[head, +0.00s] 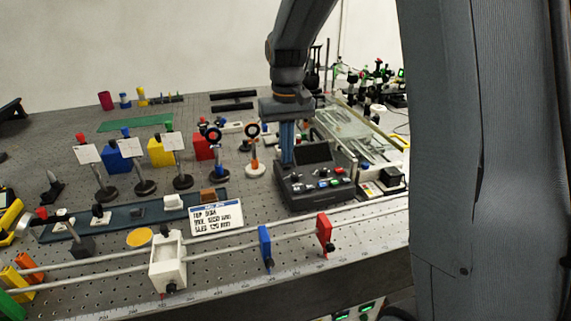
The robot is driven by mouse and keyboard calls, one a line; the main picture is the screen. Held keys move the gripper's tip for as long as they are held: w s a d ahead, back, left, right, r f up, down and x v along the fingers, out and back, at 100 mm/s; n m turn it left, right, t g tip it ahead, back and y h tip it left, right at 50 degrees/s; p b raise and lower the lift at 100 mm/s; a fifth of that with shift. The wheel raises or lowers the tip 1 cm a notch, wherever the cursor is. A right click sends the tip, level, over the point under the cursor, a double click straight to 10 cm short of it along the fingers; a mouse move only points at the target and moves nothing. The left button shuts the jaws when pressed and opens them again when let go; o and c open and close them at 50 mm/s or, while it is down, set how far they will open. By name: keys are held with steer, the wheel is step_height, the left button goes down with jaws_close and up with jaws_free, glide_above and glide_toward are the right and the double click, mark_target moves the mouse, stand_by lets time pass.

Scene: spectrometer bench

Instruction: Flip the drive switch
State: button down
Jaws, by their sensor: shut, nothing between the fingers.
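A dark control box (316,187) with a tilted screen and several small coloured buttons or switches stands at the right of the bench. Which of these is the drive switch I cannot tell at this size. My gripper (287,158) points down at the box's back left corner, beside the screen (312,153). Its blue-grey fingers are shut and empty. They hide part of the box's left back edge, and I cannot tell whether they touch it.
Lens posts (253,165) stand close left of my gripper. A white carriage (168,262) and blue (265,245) and red (325,233) stops sit on front rails. A small black-and-white device (383,181) stands right of the box. My arm blocks the right side.

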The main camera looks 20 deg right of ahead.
mark_target(286, 166)
steer(key=shift+f, duration=0.75)
stand_by(0.9)
steer(key=shift+r, duration=0.15)
step_height(286, 166, up, 7)
steer(key=p, duration=0.5)
steer(key=shift+p, duration=0.3)
